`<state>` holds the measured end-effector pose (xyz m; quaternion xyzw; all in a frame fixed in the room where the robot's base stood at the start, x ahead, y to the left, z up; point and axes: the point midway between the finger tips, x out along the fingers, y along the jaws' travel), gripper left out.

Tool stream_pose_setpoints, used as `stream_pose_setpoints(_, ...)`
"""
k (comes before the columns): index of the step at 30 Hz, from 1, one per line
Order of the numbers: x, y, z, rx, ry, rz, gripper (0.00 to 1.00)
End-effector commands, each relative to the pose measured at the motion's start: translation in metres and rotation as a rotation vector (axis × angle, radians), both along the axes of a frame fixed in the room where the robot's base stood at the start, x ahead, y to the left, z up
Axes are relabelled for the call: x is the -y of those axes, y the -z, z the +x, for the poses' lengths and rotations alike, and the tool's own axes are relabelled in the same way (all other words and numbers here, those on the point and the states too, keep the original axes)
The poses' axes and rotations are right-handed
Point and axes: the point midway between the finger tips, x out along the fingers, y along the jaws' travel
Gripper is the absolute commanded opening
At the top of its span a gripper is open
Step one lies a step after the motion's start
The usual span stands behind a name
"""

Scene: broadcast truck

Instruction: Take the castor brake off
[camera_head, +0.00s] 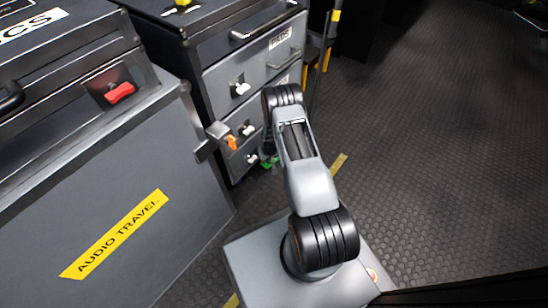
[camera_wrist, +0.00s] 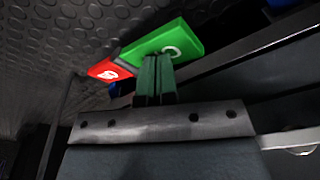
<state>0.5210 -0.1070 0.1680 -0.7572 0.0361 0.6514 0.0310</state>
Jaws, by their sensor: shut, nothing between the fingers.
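The castor brake pedal shows in the wrist view as a two-coloured plate. Its green half (camera_wrist: 168,42) has a pale ring mark, and its red half (camera_wrist: 107,68) has a white mark. My gripper (camera_wrist: 155,64) is shut, its two green fingers side by side with nothing between them. The fingertips overlap the near edge of the green half; I cannot tell whether they touch it. In the head view only a small patch of green (camera_head: 267,162) shows low beside the drawer cabinet, and my arm hides most of that spot.
The drawer cabinet (camera_head: 222,78) with white latches stands behind my arm. A grey case labelled AUDIO TRAVEL (camera_head: 115,235) with a red latch (camera_head: 120,92) fills the left. An orange-tipped latch (camera_head: 231,143) juts near my arm. Dark studded floor (camera_head: 430,150) is clear to the right.

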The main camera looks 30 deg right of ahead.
Motion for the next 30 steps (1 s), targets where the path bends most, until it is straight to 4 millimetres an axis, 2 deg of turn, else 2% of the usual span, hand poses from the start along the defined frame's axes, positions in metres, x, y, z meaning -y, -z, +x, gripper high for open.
stream_pose_setpoints(30, 0.001, 0.016, 0.000, 0.001, 0.001, 0.000, 0.00)
